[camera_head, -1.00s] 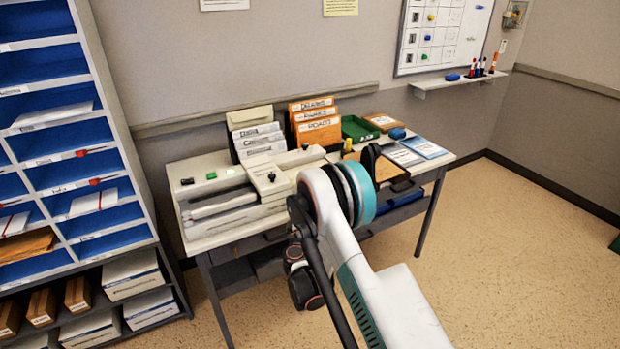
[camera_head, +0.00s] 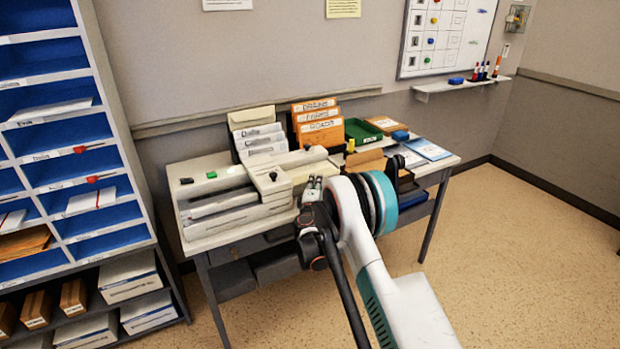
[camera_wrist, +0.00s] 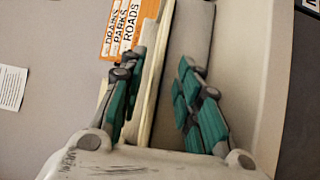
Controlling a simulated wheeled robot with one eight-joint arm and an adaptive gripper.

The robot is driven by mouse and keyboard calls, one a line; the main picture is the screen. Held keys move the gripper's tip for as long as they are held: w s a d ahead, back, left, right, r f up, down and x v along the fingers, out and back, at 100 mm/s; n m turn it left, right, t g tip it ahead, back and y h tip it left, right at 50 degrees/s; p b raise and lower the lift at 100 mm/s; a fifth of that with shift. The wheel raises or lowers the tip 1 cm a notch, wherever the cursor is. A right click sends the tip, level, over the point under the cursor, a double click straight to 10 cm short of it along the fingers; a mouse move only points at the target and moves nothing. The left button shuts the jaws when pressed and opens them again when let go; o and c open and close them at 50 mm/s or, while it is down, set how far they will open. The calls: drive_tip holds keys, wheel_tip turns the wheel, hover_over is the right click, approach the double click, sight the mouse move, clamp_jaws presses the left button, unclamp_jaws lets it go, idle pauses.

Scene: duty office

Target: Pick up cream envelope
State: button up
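A flat cream piece, apparently the cream envelope (camera_head: 311,171), lies at the right end of the pale sorting machine (camera_head: 232,207) on the table. My gripper (camera_head: 312,188) is just in front of it, partly hiding its near side. In the wrist view my gripper (camera_wrist: 165,100) is open, with its green-padded fingers apart. A long cream edge (camera_wrist: 151,90) runs close to the left finger, with a grey surface beside it between the fingers. I cannot tell whether this edge is the envelope or the machine, or whether a finger touches it.
Orange folders (camera_head: 319,126) stand at the table's back; they show in the wrist view (camera_wrist: 128,30). A rack of white envelopes (camera_head: 260,138) is left of them. A green tray (camera_head: 361,131) and papers (camera_head: 427,149) lie right. Blue shelving (camera_head: 67,133) stands left; the right floor is clear.

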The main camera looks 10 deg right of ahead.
drive_tip(key=shift+w+d, duration=0.15)
drive_tip(key=shift+w, duration=0.35)
clamp_jaws()
drive_tip(key=shift+r, duration=0.15)
